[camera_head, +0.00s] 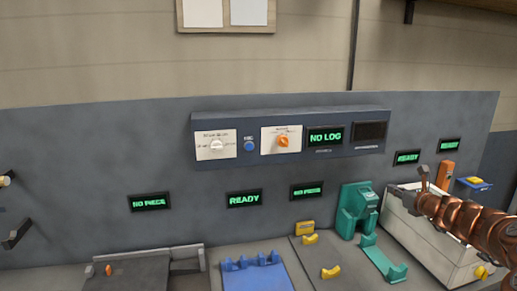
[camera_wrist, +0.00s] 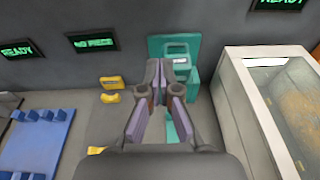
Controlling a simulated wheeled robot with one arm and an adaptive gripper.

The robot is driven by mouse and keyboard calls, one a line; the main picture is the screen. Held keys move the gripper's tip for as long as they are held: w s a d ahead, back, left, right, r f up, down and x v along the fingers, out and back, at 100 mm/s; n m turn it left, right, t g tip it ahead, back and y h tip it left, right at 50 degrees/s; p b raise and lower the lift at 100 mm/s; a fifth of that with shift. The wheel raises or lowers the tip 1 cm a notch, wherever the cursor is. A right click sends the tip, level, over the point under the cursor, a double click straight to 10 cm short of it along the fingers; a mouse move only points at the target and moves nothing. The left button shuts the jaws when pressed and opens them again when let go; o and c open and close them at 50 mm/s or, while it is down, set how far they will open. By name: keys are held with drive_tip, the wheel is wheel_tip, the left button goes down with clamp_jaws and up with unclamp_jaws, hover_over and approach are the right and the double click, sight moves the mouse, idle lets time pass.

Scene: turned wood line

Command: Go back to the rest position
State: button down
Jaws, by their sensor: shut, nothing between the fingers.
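My gripper (camera_head: 424,180) is at the right of the head view, at the end of my copper-coloured arm, above the near-left edge of a pale box-shaped machine. In the wrist view my gripper (camera_wrist: 161,72) has its fingertips together with nothing between them. It hangs in front of a teal machine (camera_wrist: 192,86), apart from any piece as far as I can tell. The teal machine (camera_head: 357,208) also shows left of my gripper in the head view.
The pale machine (camera_head: 405,205) stands close under my arm, with a clear cover (camera_wrist: 290,90) on top. A blue rack (camera_head: 255,275) and yellow supports (camera_head: 331,272) sit on the bench. A dark panel (camera_head: 100,150) with green displays stands behind. The air above the bench's left is free.

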drive_tip(key=s+a+r+n+g+y, duration=0.2)
drive_tip(key=s+a+r+n+y, duration=0.3)
drive_tip(key=a, duration=0.7)
drive_tip(key=s+a+r+n+g+y, duration=0.1)
drive_tip(key=s+a+n+g, duration=0.1)
drive_tip(key=a+n, duration=0.65)
drive_tip(key=s+a+f+n+g, duration=0.3)
drive_tip(key=s+a+n+g, duration=0.35)
drive_tip(key=s+a, duration=0.85)
drive_tip(key=s+a+f+n+g+h, duration=0.1)
drive_tip(key=s+f+n, duration=0.15)
drive_tip(key=s, duration=0.25)
drive_tip(key=s+f+n+g+h+b, duration=0.1)
drive_tip(key=s+f+n, duration=0.15)
drive_tip(key=s, duration=0.25)
drive_tip(key=s+a+f+n+g+h, duration=0.1)
drive_tip(key=s+f+n, duration=0.15)
drive_tip(key=s, duration=0.35)
drive_tip(key=s+d+f+n+g+h, duration=0.1)
drive_tip(key=s+d+f+n+h, duration=0.2)
drive_tip(key=s, duration=0.6)
drive_tip(key=s+d+f+n+g+h, duration=0.2)
drive_tip(key=s+d+f+n+h, duration=0.1)
drive_tip(key=s+d, duration=0.5)
drive_tip(key=shift+s+d+b, duration=0.2)
drive_tip(key=shift+s+b, duration=0.25)
drive_tip(key=shift+s, duration=0.05)
